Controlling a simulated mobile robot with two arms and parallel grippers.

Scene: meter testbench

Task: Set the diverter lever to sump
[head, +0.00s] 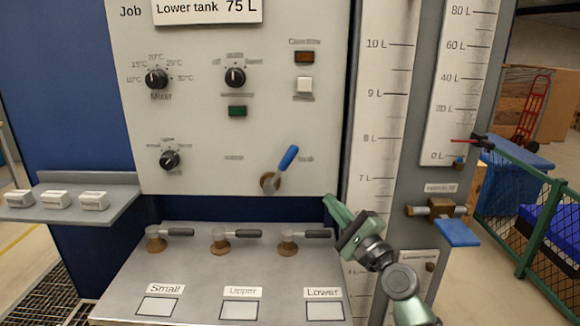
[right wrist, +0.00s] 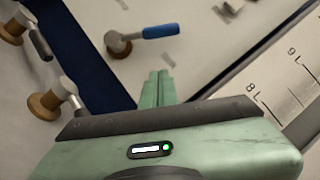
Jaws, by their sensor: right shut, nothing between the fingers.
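The diverter lever (head: 287,158) has a blue handle on a brass-coloured pivot, low on the pale panel. Its handle points up and to the right, between a blurred label on the left (head: 233,157) and another on the right (head: 306,158). The lever also shows in the right wrist view (right wrist: 158,31), beyond the fingertips. My right gripper (head: 329,201) is shut and empty, below and to the right of the lever and apart from it. Its closed green fingers also show in the right wrist view (right wrist: 157,84). My left gripper is not in view.
Three dark-handled valves (head: 288,240) stand on the sloped shelf below, above the Small, Upper and Lower plates. Black knobs (head: 170,159) sit left on the panel. A tall scale (head: 385,110) stands to the right. A valve with a blue handle (head: 457,233) juts out farther right.

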